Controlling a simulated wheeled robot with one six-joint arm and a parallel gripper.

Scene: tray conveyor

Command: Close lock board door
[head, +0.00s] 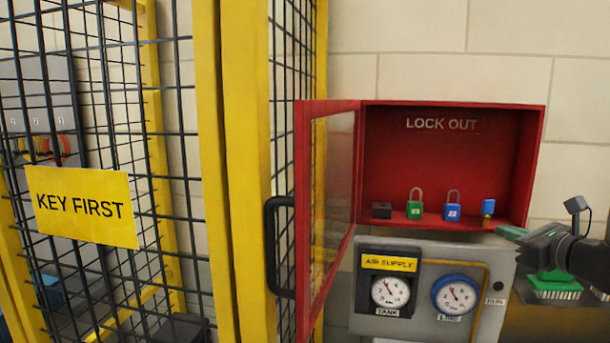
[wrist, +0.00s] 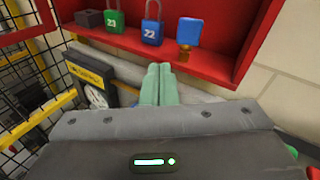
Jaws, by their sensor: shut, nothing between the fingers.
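The lock board is a red wall box (head: 450,150) marked LOCK OUT. Its framed clear door (head: 333,200) is hinged at the left and stands wide open toward me. On the box floor are a dark block (head: 381,210), a green padlock (head: 415,204), a blue padlock (head: 452,205) and a blue-topped item with a brass part (head: 488,208). My gripper (head: 505,232) is shut and empty, just below the box's lower right corner. In the wrist view its green fingers (wrist: 158,85) are together, below the box's front edge and apart from the door.
A grey air supply panel (head: 430,280) with two gauges is under the box. A yellow-framed mesh fence (head: 230,150) with a black handle (head: 278,245) stands left of the door. A green brush-like item (head: 555,287) is at lower right.

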